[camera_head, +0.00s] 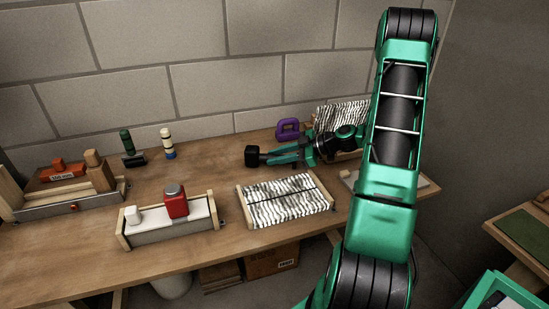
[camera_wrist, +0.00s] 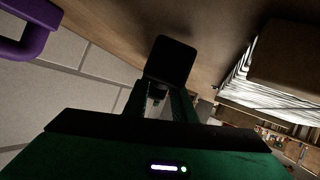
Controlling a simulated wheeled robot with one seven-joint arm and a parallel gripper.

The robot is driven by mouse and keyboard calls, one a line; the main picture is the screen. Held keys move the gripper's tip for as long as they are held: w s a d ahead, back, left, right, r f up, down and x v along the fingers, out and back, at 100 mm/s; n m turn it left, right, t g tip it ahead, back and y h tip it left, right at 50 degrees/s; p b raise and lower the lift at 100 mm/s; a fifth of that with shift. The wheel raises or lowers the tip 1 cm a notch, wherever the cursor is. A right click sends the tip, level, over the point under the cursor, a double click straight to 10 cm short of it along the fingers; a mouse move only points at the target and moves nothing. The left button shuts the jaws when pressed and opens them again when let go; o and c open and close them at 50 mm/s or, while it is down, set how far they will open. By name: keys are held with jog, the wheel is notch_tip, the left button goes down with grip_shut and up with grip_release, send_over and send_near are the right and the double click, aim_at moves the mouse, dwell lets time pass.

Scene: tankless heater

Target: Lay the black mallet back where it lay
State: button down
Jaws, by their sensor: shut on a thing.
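The black mallet (camera_head: 253,156) shows mainly as a dark block at the tip of my gripper (camera_head: 274,158), over the back middle of the bench. In the wrist view the black mallet head (camera_wrist: 171,60) sticks out just beyond the fingers of my gripper (camera_wrist: 157,100). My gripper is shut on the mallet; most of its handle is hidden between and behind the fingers. I cannot tell whether the mallet touches the bench top.
A purple ring-like object (camera_head: 287,129) stands close behind my gripper. A striped tray (camera_head: 284,200) lies in front, and another striped block (camera_head: 342,115) stands behind my arm. Left are a tray with a red object (camera_head: 176,202) and small bottles (camera_head: 167,143). The bench (camera_head: 205,165) is bare left of the mallet.

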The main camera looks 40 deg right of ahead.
jog(key=shift+f, duration=0.45)
dwell(0.3)
jog(key=c, duration=1.4)
grip_release()
jog(key=v, duration=1)
jog(key=shift+s+d+r, duration=0.1)
jog(key=shift+s+d, duration=0.1)
jog(key=shift+d, duration=0.1)
